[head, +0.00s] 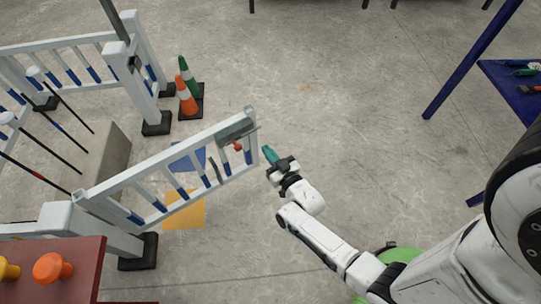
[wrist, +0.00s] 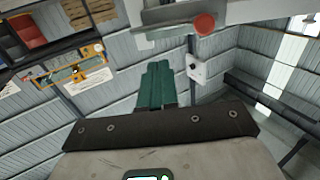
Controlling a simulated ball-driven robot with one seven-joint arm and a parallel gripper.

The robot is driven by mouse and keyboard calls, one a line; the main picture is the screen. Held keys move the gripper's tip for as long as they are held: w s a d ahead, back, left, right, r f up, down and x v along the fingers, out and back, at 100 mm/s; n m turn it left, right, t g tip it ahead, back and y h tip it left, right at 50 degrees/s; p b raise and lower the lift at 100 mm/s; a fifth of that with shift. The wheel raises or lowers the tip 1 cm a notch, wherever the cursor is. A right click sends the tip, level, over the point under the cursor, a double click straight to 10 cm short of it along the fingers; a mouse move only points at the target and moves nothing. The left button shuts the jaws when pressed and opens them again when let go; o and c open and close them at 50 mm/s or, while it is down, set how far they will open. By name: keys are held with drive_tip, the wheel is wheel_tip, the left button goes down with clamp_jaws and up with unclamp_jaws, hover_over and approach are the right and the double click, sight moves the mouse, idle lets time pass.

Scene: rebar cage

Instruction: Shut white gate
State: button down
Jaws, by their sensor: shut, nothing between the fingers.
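The white gate (head: 170,164) stands open in the head view, swung out from its hinge post (head: 62,215) toward the middle of the floor. It has white rails and bars with blue lower ends. A grey latch plate with a red knob (head: 237,146) is at its free end. My gripper (head: 269,154) has green fingers, shut and empty, just to the right of the gate's free end. In the head view they look close to it; I cannot tell whether they touch. In the wrist view the green fingers (wrist: 156,85) point up, below a red round knob (wrist: 205,24) on a grey bar.
A latch post (head: 135,75) stands at the upper left, with orange and green cones (head: 187,95) beside it. Blue (head: 187,156) and orange (head: 184,211) floor squares lie under the gate. A dark red table (head: 70,278) is at the lower left, a blue table (head: 515,85) at the right. The middle floor is clear.

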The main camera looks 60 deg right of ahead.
sight(248, 126)
drive_tip(key=b+x, duration=0.1)
drive_tip(key=x, duration=0.9)
drive_tip(key=shift+b, duration=0.4)
